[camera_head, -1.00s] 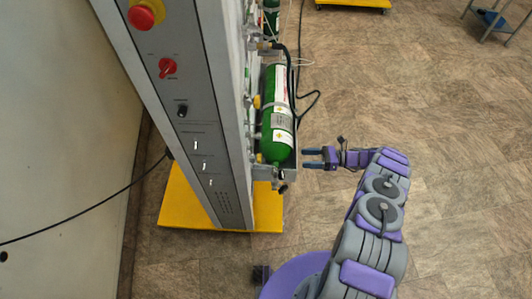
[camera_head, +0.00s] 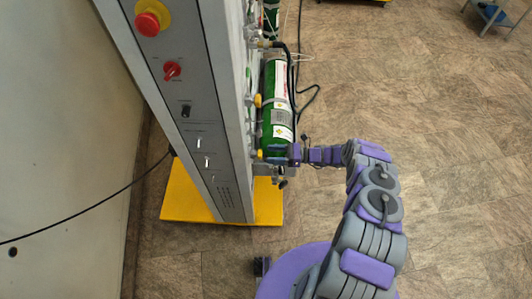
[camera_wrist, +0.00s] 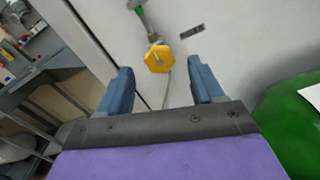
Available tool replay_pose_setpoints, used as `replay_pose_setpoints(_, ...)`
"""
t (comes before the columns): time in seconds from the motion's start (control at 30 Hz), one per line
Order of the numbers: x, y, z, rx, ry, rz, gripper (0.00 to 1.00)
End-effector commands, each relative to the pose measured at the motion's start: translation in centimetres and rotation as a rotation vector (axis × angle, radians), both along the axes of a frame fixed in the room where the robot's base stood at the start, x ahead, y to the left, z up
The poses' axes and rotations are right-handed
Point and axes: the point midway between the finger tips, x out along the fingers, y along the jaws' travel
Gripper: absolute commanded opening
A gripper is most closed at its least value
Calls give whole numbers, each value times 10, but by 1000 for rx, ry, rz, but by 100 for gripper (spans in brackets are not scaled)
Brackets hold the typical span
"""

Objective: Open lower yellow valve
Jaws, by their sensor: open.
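The lower yellow valve (camera_head: 259,154) is on the side of the panel, beside the lower end of the green cylinder (camera_head: 275,75). In the wrist view it is a yellow knob (camera_wrist: 158,58) on the pale panel wall, ahead of my fingers and between them in the picture. My gripper (camera_head: 273,153) is open and empty, its blue fingers (camera_wrist: 160,72) pointing at the valve. I see no contact; the remaining gap is hard to judge. The fingers lie across the lower end of the cylinder in the head view. An upper yellow valve (camera_head: 257,100) sits farther up.
The green cylinder (camera_wrist: 285,120) is close on the right in the wrist view. The panel front has a red button (camera_head: 148,22) and a red knob (camera_head: 172,69). The yellow base (camera_head: 180,200) is below. A black hose (camera_head: 311,96) loops beside the cylinder. Open floor lies right.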

Motion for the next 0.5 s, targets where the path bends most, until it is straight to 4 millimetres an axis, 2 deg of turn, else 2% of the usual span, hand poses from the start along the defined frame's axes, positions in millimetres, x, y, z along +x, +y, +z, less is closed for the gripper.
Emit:
replay_pose_setpoints(0.2,2,26,0,2,-1,-1,67)
replay_pose_setpoints(0.5,2,33,0,-1,-1,-2,67)
